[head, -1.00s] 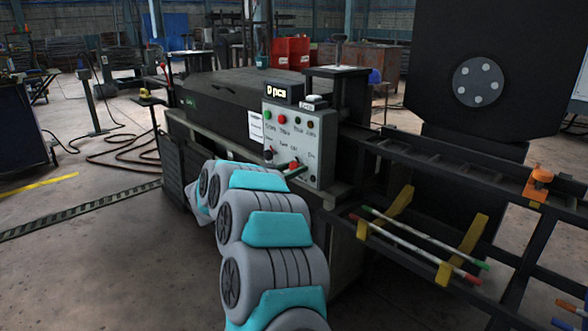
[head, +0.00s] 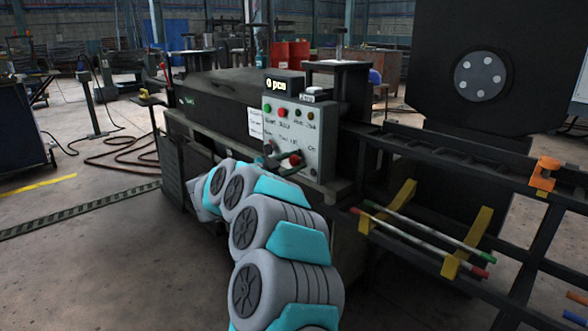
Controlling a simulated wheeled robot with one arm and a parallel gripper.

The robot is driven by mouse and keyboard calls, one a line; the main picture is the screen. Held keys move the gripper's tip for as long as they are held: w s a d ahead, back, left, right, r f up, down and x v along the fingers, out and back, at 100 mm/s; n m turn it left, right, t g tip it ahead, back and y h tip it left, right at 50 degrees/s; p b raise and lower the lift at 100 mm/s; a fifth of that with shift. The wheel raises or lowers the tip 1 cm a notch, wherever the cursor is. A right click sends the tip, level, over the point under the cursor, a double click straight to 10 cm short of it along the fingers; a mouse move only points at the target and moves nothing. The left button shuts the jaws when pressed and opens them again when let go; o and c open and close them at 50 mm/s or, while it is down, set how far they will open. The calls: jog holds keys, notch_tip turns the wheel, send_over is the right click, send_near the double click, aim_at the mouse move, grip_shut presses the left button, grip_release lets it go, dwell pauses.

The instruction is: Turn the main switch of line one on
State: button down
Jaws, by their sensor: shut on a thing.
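The control panel (head: 309,138) is a light grey box on the machine's front, with a row of green and red buttons and small lamps at its top. A dark display (head: 283,84) above it reads "0 pcs". Lower on the panel are a dark switch knob (head: 269,148) and a red part (head: 295,159) beside a dark green bar. Their labels are too small to read surely. My grey and turquoise arm reaches up to the panel's lower left.
To the right, a dark rail frame with yellow brackets (head: 467,243) holds rods with red and green ends (head: 425,238). An orange clamp (head: 543,174) sits on the rail. A large black housing (head: 488,70) stands behind. The floor at left is open, with a hose (head: 117,150) lying on it.

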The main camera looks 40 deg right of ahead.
jog(key=m+b, duration=0.1)
jog(key=m, duration=0.1)
jog(key=m+b, duration=0.3)
jog(key=shift+f+m+b, duration=0.25)
jog(key=shift+m+b, duration=0.15)
jog(key=m+b, duration=0.3)
jog(key=shift+r+m+b, duration=0.2)
jog(key=shift+m+b, duration=0.55)
jog(key=shift+m, duration=0.25)
jog(key=shift+c, duration=1.9)
grip_release()
jog(key=shift+r, duration=0.1)
jog(key=a, duration=0.7)
jog(key=shift+s+a+p, duration=0.35)
jog(key=shift+a+p, duration=0.05)
jog(key=shift+p, duration=0.05)
